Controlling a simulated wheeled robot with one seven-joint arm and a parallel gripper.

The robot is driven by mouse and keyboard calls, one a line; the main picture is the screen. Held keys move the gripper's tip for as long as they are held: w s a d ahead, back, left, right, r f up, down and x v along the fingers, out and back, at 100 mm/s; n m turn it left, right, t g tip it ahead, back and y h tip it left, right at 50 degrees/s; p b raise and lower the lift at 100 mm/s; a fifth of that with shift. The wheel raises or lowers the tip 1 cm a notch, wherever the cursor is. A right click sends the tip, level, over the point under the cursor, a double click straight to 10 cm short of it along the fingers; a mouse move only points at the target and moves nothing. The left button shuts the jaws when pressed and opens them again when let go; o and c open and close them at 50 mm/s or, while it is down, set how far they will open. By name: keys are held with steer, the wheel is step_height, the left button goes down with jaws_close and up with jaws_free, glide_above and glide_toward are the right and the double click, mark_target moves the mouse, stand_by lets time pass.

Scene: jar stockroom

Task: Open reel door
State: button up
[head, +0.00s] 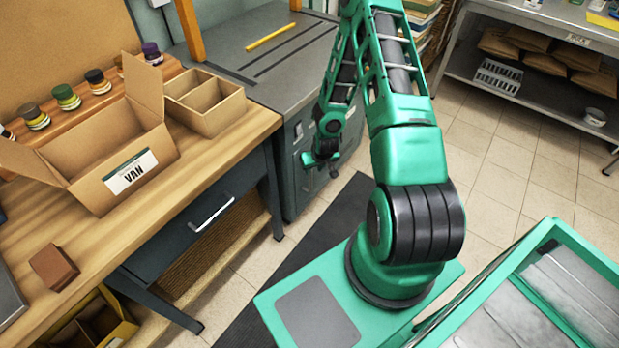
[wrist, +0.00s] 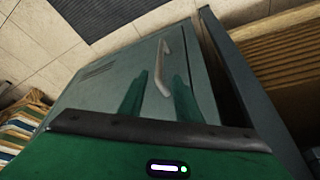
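The reel door is the grey-green front of the cabinet under the grey bench; it shows shut in the wrist view (wrist: 110,75) and partly in the head view (head: 293,185). Its pale bar handle (wrist: 163,62) stands upright in the wrist view. My gripper (wrist: 160,75) is open, with one green finger on each side of the handle's lower part. I cannot tell whether the fingers touch it. In the head view my gripper (head: 325,160) is close to the cabinet front, and my wrist hides the handle.
A grey drawer (head: 195,220) with a bar handle sits under the wooden bench, left of the cabinet. A dark mat (head: 340,205) lies on the floor before the cabinet. Open tiled floor (head: 500,150) lies to the right. An open carton (head: 120,165) stands on the bench.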

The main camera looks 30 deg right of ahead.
mark_target(311, 175)
steer(key=x, duration=1)
steer(key=shift+w+d, duration=0.1)
jaws_close()
